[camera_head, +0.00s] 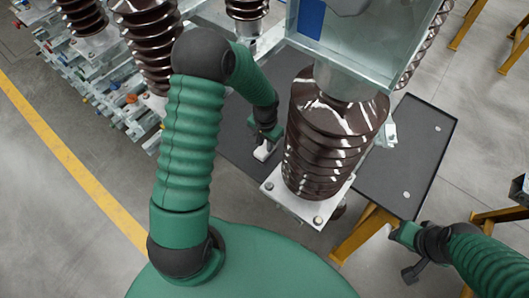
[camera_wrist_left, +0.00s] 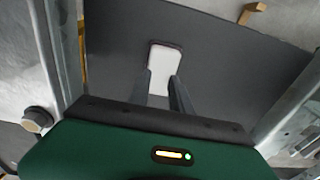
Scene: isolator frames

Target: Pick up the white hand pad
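The white hand pad (camera_wrist_left: 165,56) is a small rounded rectangle on the dark grey table top in the left wrist view. In the head view it shows as a small pale piece (camera_head: 262,152) just left of the brown insulator. My left gripper (camera_wrist_left: 162,82) reaches over the pad's near end, its two dark fingers apart with part of the pad between them. I cannot tell whether the fingers touch it. In the head view the left gripper (camera_head: 267,139) is partly hidden by its own wrist. My right gripper (camera_head: 405,257) is at the lower right, away from the pad, its fingers unclear.
A large brown ribbed insulator (camera_head: 325,140) on a white square base (camera_head: 285,203) stands close to the right of my left gripper. The dark table (camera_head: 425,150) has yellow legs (camera_head: 365,228). More insulators (camera_head: 150,45) stand at upper left. Metal posts (camera_wrist_left: 48,45) flank the wrist view.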

